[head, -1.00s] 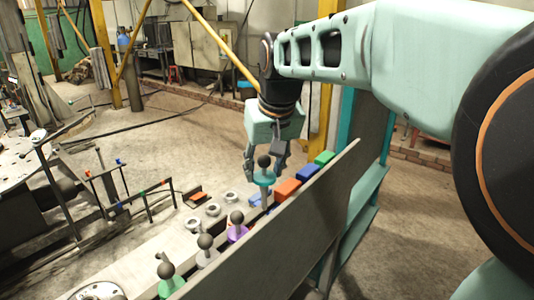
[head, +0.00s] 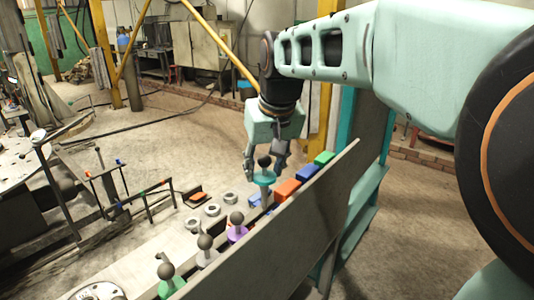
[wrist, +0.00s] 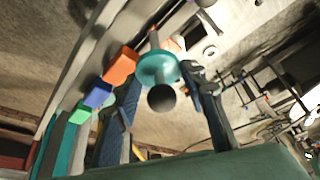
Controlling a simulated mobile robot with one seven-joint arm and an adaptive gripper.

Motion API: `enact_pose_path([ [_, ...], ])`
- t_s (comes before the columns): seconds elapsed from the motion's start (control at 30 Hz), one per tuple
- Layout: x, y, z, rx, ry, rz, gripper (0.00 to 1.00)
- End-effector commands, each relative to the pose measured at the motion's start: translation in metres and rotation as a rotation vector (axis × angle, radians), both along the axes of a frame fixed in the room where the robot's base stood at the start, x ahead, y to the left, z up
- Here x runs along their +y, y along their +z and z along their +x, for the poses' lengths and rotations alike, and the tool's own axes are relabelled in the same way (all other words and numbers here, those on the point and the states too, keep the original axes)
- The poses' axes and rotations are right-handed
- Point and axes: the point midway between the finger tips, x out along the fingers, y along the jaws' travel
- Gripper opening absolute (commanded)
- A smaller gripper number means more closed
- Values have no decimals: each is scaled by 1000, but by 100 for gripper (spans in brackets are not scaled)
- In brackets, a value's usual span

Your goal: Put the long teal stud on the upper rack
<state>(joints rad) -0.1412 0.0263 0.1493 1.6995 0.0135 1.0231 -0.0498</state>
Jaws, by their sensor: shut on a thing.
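The teal stud (head: 264,179) has a dark ball on top, a wide teal collar and a pale stem. It stands upright in the row of studs in the head view. My gripper (head: 265,164) points down around it, one finger on each side, and is shut on it at the ball end. In the wrist view the stud (wrist: 158,68) lies between my two fingers (wrist: 168,112), ball towards the camera. The stem's lower end is hard to make out.
Purple (head: 237,231), grey (head: 205,246) and green (head: 167,282) studs stand nearer along the bench. Orange (head: 287,189), blue (head: 307,172) and green (head: 324,157) blocks sit behind a long grey board (head: 290,220). Pale rings (head: 212,210) lie left of the studs.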

Motion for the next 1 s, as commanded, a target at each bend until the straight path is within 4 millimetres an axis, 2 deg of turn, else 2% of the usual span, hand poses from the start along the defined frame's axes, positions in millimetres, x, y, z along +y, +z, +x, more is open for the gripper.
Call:
enact_pose_path([
  [1.0,0,-29,0,-2,0,1,10],
])
